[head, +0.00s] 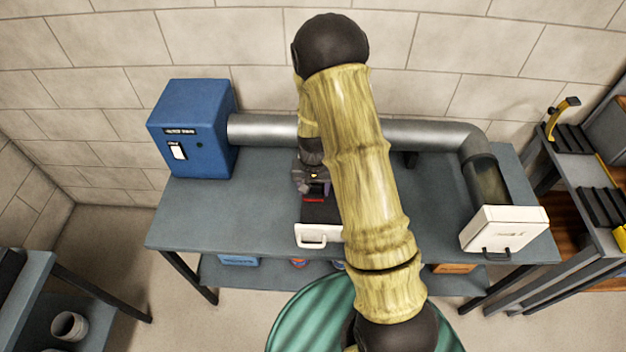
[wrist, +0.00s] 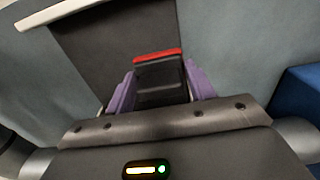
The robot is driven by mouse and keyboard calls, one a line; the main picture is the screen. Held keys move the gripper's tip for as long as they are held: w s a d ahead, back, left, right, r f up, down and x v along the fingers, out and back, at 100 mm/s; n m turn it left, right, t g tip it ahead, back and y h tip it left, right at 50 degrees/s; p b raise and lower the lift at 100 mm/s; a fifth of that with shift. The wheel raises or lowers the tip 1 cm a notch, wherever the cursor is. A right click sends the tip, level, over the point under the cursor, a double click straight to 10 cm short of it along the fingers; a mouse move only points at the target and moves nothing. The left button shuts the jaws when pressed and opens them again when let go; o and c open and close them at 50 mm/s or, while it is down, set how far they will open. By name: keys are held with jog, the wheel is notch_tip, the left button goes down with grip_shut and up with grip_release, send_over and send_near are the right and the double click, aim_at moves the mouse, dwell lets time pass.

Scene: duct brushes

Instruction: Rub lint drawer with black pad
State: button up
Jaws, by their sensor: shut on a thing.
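The lint drawer (head: 318,236) stands out at the front middle of the bench, with a white front, a handle and a dark inside. In the wrist view its dark surface (wrist: 105,45) lies ahead of my gripper, with the white front edge at upper left. My gripper (head: 316,191) is over the back part of the drawer. In the wrist view its purple fingers are shut on the black pad (wrist: 160,82), a dark block with a red edge at its far end. The pad is over the drawer's dark surface; I cannot tell whether it touches.
A blue box (head: 190,130) stands at the bench's left, with a grey duct (head: 420,135) running right from it. The duct bends down to a white-fronted box (head: 503,230) with a handle. A rack (head: 580,140) with black and yellow tools stands at far right. My arm hides the bench's middle.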

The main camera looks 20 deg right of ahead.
jog(key=shift+r+p, duration=1.2)
jog(key=shift+r, duration=0.65)
jog(key=shift+s+r, duration=0.1)
jog(key=shift+r, duration=0.05)
